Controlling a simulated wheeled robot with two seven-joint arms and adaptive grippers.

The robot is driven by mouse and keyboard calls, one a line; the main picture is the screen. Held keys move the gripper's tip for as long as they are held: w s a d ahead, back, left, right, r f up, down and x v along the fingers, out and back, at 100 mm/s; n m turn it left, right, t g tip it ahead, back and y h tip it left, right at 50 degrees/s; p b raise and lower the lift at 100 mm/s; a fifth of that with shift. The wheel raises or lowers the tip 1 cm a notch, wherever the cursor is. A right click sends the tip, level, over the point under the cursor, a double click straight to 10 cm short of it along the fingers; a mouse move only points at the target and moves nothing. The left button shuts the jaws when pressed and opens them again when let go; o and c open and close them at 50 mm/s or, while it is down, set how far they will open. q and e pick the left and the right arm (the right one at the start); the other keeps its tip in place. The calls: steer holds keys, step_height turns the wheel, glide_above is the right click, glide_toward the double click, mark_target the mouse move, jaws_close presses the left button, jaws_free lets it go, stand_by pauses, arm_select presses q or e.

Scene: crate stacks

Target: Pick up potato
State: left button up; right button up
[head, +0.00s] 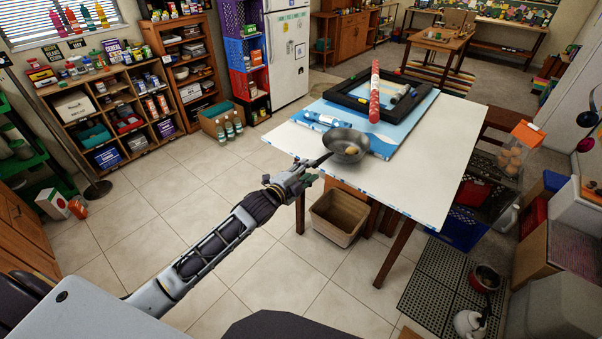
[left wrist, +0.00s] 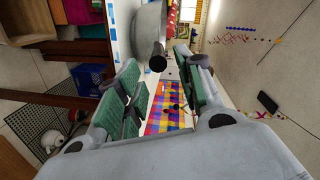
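The potato (head: 353,149) is a small tan lump lying inside a grey metal pan (head: 340,138) at the near edge of the white table. The pan's dark handle (head: 321,160) points toward my left gripper (head: 303,175), which is just off that edge. In the left wrist view my left gripper (left wrist: 158,92) is open with its green pads apart and nothing between them. The pan (left wrist: 148,28) and the black handle end (left wrist: 157,63) show ahead of the fingertips. The potato is hidden in that view. My right gripper is in neither view.
The white table (head: 420,190) also holds a black frame (head: 352,101), a red patterned roll (head: 375,92) and a blue-white roll (head: 327,119). A tan bin (head: 338,217) stands on the floor below the near edge. The tiled floor to the left is mostly clear.

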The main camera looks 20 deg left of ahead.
arm_select(q)
steer(key=shift+p+v, duration=0.6)
steer(key=shift+v, duration=1)
